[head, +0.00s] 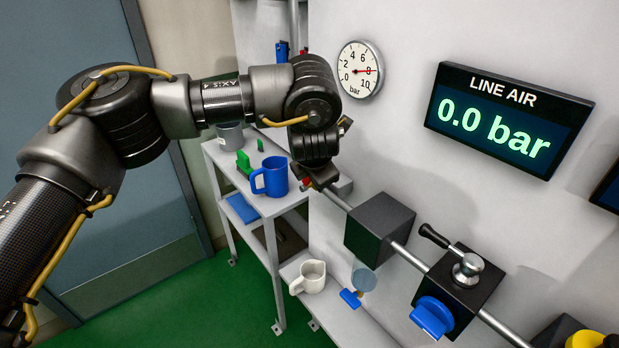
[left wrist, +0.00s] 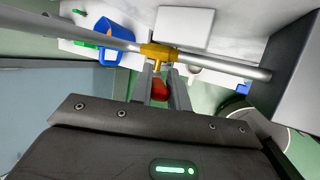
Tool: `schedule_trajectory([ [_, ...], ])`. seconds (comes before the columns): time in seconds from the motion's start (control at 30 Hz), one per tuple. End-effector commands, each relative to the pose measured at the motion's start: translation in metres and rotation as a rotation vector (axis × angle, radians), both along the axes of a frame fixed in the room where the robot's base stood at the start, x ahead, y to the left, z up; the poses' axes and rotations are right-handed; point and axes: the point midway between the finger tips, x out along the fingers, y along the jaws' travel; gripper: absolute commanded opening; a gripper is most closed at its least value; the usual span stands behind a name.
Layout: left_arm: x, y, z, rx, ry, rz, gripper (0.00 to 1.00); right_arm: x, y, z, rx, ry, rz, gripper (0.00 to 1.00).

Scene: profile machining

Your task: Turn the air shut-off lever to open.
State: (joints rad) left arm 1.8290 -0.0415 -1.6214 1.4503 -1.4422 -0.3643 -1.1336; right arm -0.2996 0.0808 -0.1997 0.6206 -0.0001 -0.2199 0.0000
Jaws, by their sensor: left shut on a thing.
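The shut-off lever has a red handle (left wrist: 159,90) and sits at a brass valve body (left wrist: 158,52) on the grey air pipe (left wrist: 225,66). In the left wrist view the red handle is between the two fingers of my left gripper (left wrist: 165,88), which is shut on it. The handle appears to stand out from the pipe toward the wrist camera, though its exact angle is hard to tell. In the head view my left gripper (head: 315,180) is at the pipe's left end and mostly hides the valve. The display (head: 505,118) reads 0.0 bar. My right gripper is not in view.
A round gauge (head: 360,69) hangs on the wall above the pipe. A black block (head: 379,226) and a regulator with a blue knob (head: 433,316) sit along the pipe to the right. A shelf (head: 228,160) with a blue mug (head: 270,177) stands behind the gripper.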

Motion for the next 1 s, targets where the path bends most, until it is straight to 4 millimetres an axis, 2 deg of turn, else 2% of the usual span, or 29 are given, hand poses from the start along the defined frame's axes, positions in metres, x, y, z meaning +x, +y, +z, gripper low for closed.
schedule_trajectory([
  [0.2, -0.0049, -0.0040, -0.0041, 0.048, -0.065, -0.002, 0.00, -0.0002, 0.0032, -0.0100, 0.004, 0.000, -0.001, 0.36],
  [0.77, -0.0062, -0.0044, -0.0046, 0.065, -0.087, 0.001, 0.00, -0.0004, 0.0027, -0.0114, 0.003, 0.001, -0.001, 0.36],
  [0.8, -0.0063, -0.0043, -0.0046, 0.065, -0.087, 0.001, 0.22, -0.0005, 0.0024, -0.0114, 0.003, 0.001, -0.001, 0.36],
  [0.93, -0.0062, -0.0043, -0.0047, 0.065, -0.087, 0.001, 0.39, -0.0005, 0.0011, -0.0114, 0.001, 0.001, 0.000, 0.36],
  [1.0, -0.0062, -0.0043, -0.0047, 0.065, -0.087, 0.001, 0.39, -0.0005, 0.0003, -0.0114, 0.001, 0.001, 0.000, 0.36],
])
